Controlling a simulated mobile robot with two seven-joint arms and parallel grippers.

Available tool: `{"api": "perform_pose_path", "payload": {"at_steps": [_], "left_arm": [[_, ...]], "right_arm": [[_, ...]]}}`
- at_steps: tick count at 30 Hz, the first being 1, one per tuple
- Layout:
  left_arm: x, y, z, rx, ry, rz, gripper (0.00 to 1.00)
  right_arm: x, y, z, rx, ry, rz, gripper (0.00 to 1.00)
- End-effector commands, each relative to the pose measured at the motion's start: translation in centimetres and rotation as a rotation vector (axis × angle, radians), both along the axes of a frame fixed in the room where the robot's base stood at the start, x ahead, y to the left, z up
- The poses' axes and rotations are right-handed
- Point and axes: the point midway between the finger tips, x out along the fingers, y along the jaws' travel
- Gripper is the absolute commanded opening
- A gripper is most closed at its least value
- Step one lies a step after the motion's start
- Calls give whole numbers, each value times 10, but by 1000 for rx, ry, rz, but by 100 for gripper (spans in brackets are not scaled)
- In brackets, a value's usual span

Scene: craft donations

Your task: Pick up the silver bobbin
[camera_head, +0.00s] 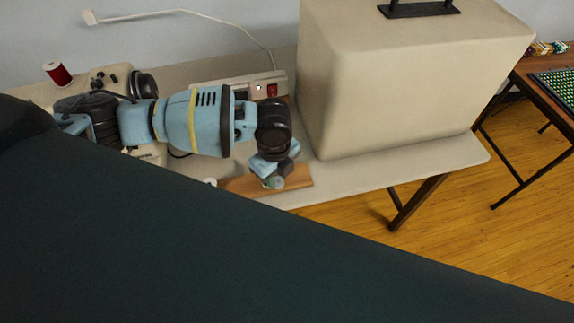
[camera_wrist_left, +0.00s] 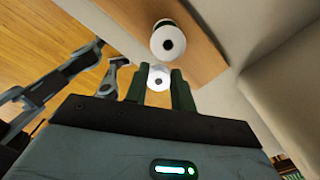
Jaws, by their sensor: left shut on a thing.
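The silver bobbin (camera_wrist_left: 158,77) is between the two dark fingertips of my left gripper (camera_wrist_left: 158,84) in the left wrist view. The gripper is shut on it, and the bobbin's round end with its dark centre hole shows. In the head view my left gripper (camera_head: 273,178) points down over the wooden board (camera_head: 298,177) near the table's front edge. The bobbin is small and partly covered there. I cannot tell whether it is clear of the board.
A white spool (camera_wrist_left: 168,40) stands on the board close to the gripper. A large beige case (camera_head: 400,80) stands just right of my left arm. A power strip (camera_head: 262,88) lies behind it. A red thread spool (camera_head: 57,74) is at the far left.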

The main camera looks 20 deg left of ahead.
Motion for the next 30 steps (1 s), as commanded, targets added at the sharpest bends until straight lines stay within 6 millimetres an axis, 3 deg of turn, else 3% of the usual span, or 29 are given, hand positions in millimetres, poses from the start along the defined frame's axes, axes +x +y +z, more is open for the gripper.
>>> {"api": "perform_pose_path", "payload": {"at_steps": [15,22,30], "left_arm": [[-74,29,7,0,1,-1,4],[-85,32,8,0,1,0,4],[-81,33,14,0,-1,84,4]], "right_arm": [[5,0,6,1,-15,-5,36],[6,0,6,1,-16,-5,36],[6,0,6,1,-16,-5,36]]}}
